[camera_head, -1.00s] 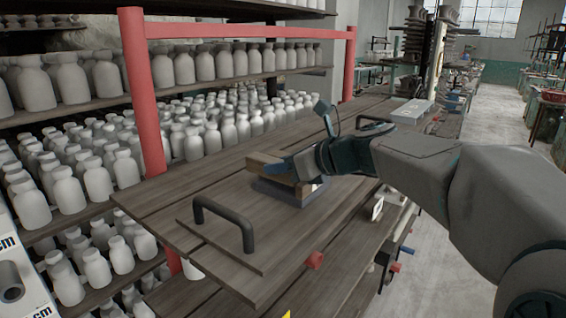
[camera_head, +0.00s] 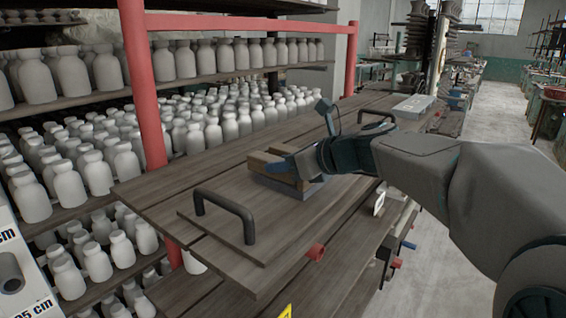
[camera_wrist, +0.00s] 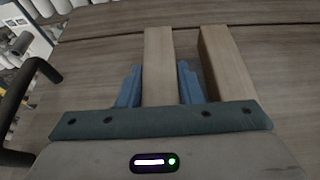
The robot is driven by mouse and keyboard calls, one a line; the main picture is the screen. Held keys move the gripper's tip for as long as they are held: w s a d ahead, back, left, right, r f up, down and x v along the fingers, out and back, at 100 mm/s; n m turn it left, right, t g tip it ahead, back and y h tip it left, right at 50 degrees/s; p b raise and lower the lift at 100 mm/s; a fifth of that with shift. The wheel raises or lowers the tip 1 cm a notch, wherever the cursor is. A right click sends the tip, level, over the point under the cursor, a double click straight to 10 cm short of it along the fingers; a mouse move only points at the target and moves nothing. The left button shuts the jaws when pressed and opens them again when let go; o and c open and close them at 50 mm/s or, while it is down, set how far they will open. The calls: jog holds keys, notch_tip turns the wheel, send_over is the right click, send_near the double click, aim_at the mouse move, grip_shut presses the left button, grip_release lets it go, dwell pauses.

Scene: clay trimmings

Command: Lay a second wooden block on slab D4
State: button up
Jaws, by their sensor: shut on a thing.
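My gripper (camera_wrist: 158,88) has its blue fingers closed on the two sides of a wooden block (camera_wrist: 158,50). In the head view this held block (camera_head: 264,160) lies low over a blue-grey slab (camera_head: 316,191) on the table; I cannot tell whether it touches the slab. Another wooden block (camera_wrist: 228,60) lies alongside, just right of the right finger in the wrist view and roughly parallel, with a gap between. My gripper partly hides both blocks and the slab in the head view. No D4 label is readable.
A dark bar handle (camera_head: 228,208) stands on a board (camera_head: 205,228) at the near end of the table (camera_head: 160,190). A red post (camera_head: 143,90) and shelves of white bottles (camera_head: 215,125) flank the left. A pale box (camera_head: 412,106) lies farther back.

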jog(key=shift+f, duration=0.1)
dwell(0.3)
jog(key=o, duration=1.1)
jog(key=shift+d, duration=0.1)
